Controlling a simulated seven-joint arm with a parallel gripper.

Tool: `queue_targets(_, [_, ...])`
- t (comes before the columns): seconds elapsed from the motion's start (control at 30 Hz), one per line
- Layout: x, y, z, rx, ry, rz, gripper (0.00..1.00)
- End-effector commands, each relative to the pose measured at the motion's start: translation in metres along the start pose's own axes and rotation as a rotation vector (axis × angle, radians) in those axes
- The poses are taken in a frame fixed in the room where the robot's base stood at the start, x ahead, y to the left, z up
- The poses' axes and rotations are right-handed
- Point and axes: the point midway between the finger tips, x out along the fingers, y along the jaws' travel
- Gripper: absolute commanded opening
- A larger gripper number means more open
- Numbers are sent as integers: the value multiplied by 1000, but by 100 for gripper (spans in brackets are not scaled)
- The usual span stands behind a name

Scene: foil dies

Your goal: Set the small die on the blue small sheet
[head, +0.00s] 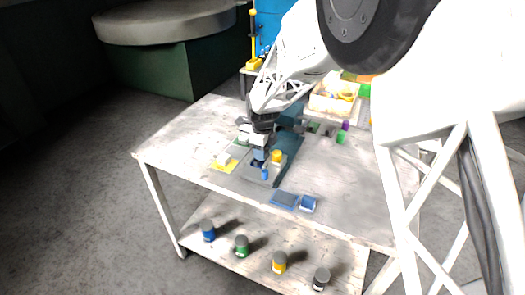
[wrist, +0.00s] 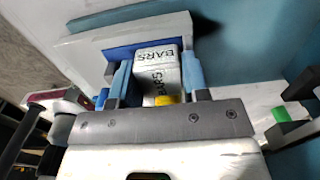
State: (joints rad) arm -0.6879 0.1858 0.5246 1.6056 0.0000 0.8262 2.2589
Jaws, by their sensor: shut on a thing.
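My gripper (head: 259,160) is over the left part of the table in the head view. In the wrist view its blue fingers (wrist: 156,82) are shut on a white block marked "BARS" (wrist: 157,57); it looks like a die, but I cannot tell its size. Two blue patches lie at the table's front edge: a wider blue sheet (head: 284,200) and a smaller blue one (head: 308,204). A yellow sheet (head: 223,163) with a pale block on it lies left of my gripper. The arm hides part of the spot beneath it.
A yellow-topped piece (head: 277,156) and a small blue piece (head: 265,174) stand close to my gripper. A bin (head: 334,99) of items and green and purple pieces are at the back. Several jars stand on the lower shelf. The table's right side is clear.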

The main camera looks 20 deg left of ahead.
Motion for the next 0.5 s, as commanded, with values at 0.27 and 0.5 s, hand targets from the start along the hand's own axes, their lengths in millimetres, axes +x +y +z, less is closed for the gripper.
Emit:
queue_targets(0.27, [2, 0, 0, 0, 0, 0, 12])
queue_targets(0.5, [9, 0, 0, 0, 0, 1, 12])
